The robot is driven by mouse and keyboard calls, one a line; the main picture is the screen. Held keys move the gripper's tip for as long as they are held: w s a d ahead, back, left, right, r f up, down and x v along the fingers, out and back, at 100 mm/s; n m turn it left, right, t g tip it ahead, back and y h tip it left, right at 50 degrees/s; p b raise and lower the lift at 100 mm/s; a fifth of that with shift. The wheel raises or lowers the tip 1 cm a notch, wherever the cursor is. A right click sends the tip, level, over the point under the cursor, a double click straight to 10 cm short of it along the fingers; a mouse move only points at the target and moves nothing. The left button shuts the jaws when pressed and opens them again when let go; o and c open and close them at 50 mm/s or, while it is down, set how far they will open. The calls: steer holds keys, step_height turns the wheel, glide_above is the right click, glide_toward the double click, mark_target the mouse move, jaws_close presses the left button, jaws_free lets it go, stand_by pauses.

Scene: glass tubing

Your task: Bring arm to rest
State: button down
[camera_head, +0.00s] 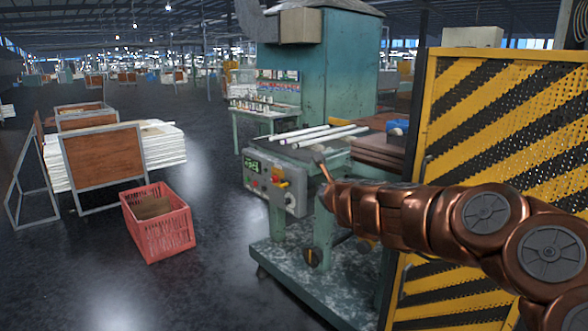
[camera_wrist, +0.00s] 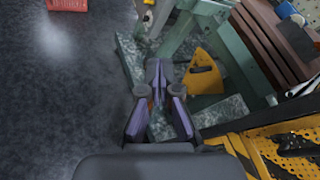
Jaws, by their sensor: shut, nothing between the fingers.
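My gripper (camera_head: 319,158) is at the end of my copper-coloured arm, which reaches in from the right of the head view. In the wrist view my gripper (camera_wrist: 157,68) points down over the machine's base plate (camera_wrist: 135,65). The fingers are together with nothing between them. The arm covers part of the bench and the machine frame.
A yellow and black striped guard (camera_head: 505,120) stands close beside my arm. A red crate (camera_head: 158,222) is on the floor at the left, with a stack of white boards (camera_head: 165,145) behind it. The dark floor between crate and machine is clear.

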steer(key=s+a+n+g+y, duration=0.4)
steer(key=s+a+n+y, duration=0.2)
steer(key=s+a+n, duration=0.6)
steer(key=s+d+f+n+g+h, duration=0.1)
steer(key=s+d+f+n+g, duration=0.1)
steer(key=s+f+n, duration=0.3)
steer(key=s+d+f+n+g, duration=0.1)
steer(key=s+n+g, duration=0.1)
steer(key=s, duration=0.5)
steer(key=s+d+f+n+g+h, duration=0.1)
steer(key=s+d+f+n+g, duration=0.1)
steer(key=s+f+n, duration=0.35)
steer(key=s+d+f+n+g+h, duration=0.2)
steer(key=s+d+f+g+h, duration=0.15)
steer(key=s+d, duration=0.75)
steer(key=s+d+f+n+g+h, duration=0.2)
steer(key=s+d+f+g+h, duration=0.3)
steer(key=s, duration=0.9)
step_height(320, 180, up, 15)
steer(key=d+t+y+p, duration=0.1)
steer(key=t+y+p, duration=0.1)
steer(key=p, duration=1.1)
steer(key=shift+w+r, duration=0.15)
steer(key=shift+w, duration=0.25)
